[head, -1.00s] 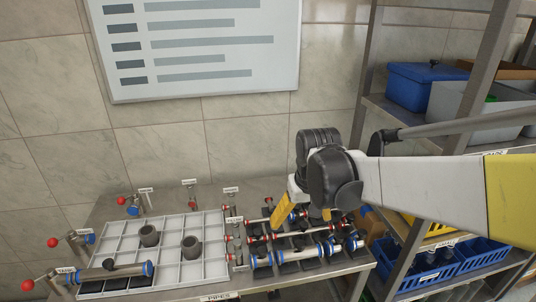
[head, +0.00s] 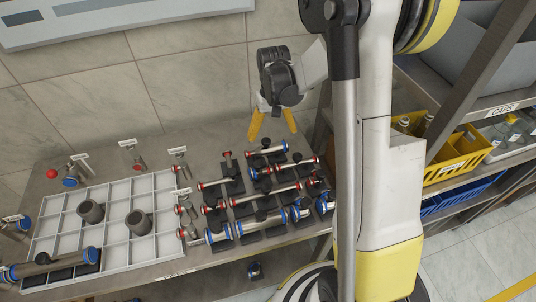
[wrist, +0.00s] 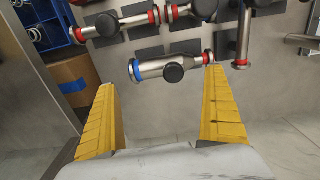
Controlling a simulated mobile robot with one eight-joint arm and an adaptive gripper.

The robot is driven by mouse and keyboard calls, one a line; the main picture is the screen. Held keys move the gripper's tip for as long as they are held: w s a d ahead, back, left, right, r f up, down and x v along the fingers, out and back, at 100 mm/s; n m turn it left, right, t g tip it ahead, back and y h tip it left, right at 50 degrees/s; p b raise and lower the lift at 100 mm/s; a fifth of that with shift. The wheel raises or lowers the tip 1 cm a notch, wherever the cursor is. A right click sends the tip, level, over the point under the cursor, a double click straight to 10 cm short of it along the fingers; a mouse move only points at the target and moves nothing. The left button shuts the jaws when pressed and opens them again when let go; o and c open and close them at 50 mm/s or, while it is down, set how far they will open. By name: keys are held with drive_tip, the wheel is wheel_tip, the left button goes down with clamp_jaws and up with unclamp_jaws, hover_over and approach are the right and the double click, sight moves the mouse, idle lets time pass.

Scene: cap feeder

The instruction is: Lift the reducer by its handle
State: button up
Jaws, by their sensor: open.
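The reducer is a short silver tapered pipe (wrist: 152,69) with a blue ring at its wide end, a red ring at its narrow end and a round black handle (wrist: 174,73). In the head view the reducer (head: 276,149) appears to be the short piece at the back of the pipe group, blue end to the right. My gripper (head: 273,132) is above it, yellow fingers spread and pointing down. In the wrist view my gripper (wrist: 160,82) is open and empty; the reducer lies just beyond the fingertips, its handle between their lines, apparently untouched.
Several other pipes with black handles (head: 265,195) lie close by on dark supports. A grey gridded tray (head: 110,215) with two dark cylinders stands at left. A wall is behind the table. A shelf with a yellow bin (head: 458,160) stands at right.

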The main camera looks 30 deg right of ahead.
sight(273, 145)
wheel_tip(273, 145, down, 5)
drive_tip(key=b, duration=0.2)
drive_tip(key=shift+s+f+b, duration=0.1)
drive_tip(key=shift+b, duration=0.25)
drive_tip(key=shift+s, duration=0.1)
drive_tip(key=c, duration=1.3)
